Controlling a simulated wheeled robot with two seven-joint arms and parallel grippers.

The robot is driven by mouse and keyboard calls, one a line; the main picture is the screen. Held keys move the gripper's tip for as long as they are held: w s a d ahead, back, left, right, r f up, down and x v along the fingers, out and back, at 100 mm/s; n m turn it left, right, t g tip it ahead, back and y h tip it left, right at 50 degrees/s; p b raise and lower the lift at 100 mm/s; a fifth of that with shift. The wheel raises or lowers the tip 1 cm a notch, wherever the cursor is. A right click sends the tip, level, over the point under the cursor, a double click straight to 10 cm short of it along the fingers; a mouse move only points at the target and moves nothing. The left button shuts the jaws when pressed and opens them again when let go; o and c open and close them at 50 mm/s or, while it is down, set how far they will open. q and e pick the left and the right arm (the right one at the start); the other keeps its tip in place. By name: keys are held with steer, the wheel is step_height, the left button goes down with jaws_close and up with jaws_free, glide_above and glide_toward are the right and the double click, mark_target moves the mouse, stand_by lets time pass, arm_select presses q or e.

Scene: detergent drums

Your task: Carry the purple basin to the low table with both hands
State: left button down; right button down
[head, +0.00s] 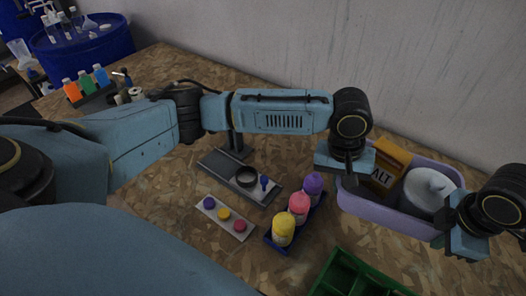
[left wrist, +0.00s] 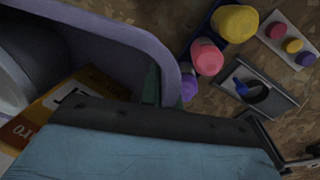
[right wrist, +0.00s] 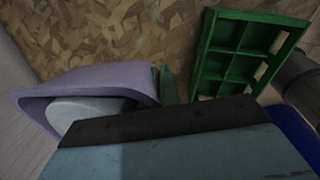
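The purple basin (head: 392,214) is at the right of the head view, with a yellow-orange box (head: 390,166) lettered "ALT" and a white round container (head: 426,190) inside. My left gripper (head: 351,178) is at the basin's left end, with its fingers at the rim; the left wrist view shows a finger (left wrist: 152,86) against the basin wall (left wrist: 120,32). My right gripper (head: 446,236) is at the opposite end; a finger (right wrist: 165,84) meets the rim (right wrist: 105,78) in the right wrist view. Both look shut on the rim. I cannot identify a low table.
A blue tray holds yellow (head: 283,230), pink (head: 299,207) and purple (head: 313,184) bottles close left of the basin. A green divided crate (head: 352,276) is in front. A grey stand (head: 228,170) and a white strip (head: 224,217) lie further left. A wall (head: 420,75) rises behind.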

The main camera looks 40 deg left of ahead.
arm_select(q)
steer(key=shift+d+f+b, duration=0.2)
steer(key=shift+f+b, duration=0.35)
steer(key=shift+b, duration=0.05)
step_height(320, 180, down, 9)
steer(key=b, duration=0.8)
steer(key=shift+r+b, duration=0.2)
steer(key=shift+b, duration=0.1)
steer(key=shift+f, duration=0.2)
